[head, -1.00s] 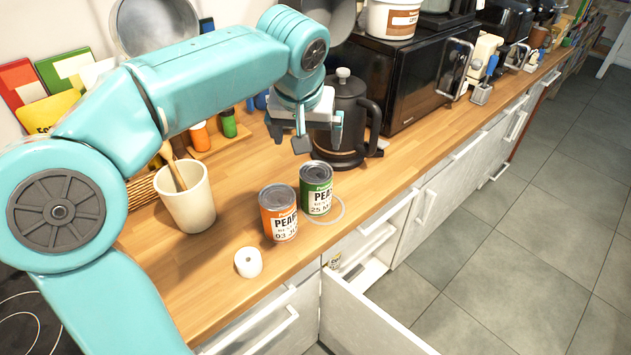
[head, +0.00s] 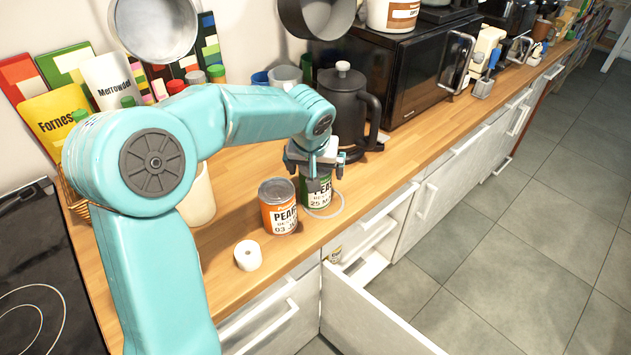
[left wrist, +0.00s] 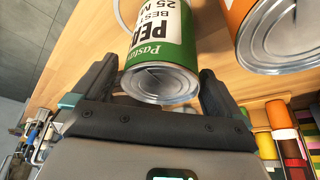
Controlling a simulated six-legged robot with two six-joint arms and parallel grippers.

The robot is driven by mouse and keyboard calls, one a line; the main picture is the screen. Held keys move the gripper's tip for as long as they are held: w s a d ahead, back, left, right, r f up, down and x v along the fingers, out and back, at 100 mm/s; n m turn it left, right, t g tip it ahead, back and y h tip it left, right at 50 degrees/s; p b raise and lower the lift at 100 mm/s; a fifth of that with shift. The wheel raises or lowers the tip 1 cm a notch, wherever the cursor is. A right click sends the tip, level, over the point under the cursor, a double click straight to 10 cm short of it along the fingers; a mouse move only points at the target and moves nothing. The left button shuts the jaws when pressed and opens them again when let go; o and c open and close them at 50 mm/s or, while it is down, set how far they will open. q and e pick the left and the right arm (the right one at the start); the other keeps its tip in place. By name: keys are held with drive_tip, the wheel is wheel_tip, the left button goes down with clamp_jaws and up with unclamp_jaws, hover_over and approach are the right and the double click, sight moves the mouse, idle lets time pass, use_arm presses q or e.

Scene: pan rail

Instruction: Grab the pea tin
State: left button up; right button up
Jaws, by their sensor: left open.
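A green tin (head: 318,197) with a label starting "PEA" stands upright on the wooden counter near its front edge. My left gripper (head: 320,178) is open at its top, hiding part of it. In the left wrist view the green tin (left wrist: 165,45) lies between the two open fingers (left wrist: 157,72), its metal end towards the palm; I cannot tell whether they touch it. The orange tin (left wrist: 275,35) is right of the fingers in the wrist view. My right gripper is out of view.
A thin pale ring (head: 338,208) lies by the green tin. A small white roll (head: 248,255) is left of the orange tin. A black kettle (head: 348,105) stands close behind the gripper. An open drawer (head: 370,310) juts out below the counter's front edge.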

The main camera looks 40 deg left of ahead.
use_arm(q)
drive_tip(key=shift+d+r, duration=0.1)
drive_tip(key=shift+c, duration=0.3)
drive_tip(key=shift+s, duration=0.1)
drive_tip(key=c, duration=1)
drive_tip(key=shift+c, duration=1.2)
drive_tip(key=shift+r, duration=0.1)
